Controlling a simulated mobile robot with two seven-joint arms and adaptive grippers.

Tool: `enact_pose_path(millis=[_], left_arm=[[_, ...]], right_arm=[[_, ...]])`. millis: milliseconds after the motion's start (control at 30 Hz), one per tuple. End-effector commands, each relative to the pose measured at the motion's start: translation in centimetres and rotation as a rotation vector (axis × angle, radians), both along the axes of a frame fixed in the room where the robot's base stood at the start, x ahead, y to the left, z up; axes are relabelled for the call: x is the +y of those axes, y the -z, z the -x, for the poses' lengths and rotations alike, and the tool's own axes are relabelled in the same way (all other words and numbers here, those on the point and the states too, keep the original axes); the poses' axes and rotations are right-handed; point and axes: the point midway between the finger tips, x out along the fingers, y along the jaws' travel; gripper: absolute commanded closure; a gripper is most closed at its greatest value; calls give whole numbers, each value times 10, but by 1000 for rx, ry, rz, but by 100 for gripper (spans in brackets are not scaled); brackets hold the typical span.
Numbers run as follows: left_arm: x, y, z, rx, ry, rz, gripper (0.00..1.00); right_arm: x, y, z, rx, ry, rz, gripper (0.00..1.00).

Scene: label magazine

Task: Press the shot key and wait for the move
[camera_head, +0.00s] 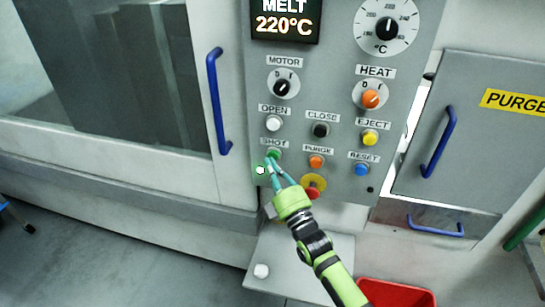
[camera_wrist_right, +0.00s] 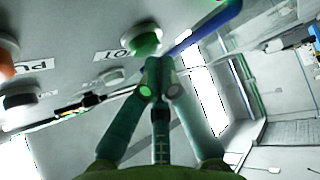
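The green shot key (camera_head: 273,153) sits under the SHOT label on the grey control panel (camera_head: 340,95). My right gripper (camera_head: 270,165) is at the panel with its fingertips right at this key. In the right wrist view the green key (camera_wrist_right: 144,42) is just beyond the tips of the gripper (camera_wrist_right: 158,64). The two fingers meet at the tips and hold nothing. I cannot tell whether the tips touch the key or whether it is pressed in. A small white lamp (camera_head: 260,170) with a green glow is just left of the fingertips. My left gripper is not in view.
Close by are the orange PURGE key (camera_head: 316,161), white OPEN key (camera_head: 273,123), black CLOSE key (camera_head: 320,130) and blue RESET key (camera_head: 362,169). A red stop button (camera_head: 312,191) on yellow is beside my gripper. The display (camera_head: 286,20) reads MELT 220°C.

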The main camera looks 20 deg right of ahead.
Motion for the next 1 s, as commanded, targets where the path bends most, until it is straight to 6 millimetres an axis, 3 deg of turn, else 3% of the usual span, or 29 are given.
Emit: enact_pose_path(millis=[1000], left_arm=[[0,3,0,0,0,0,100]], right_arm=[[-5,0,-7,0,0,1,100]])
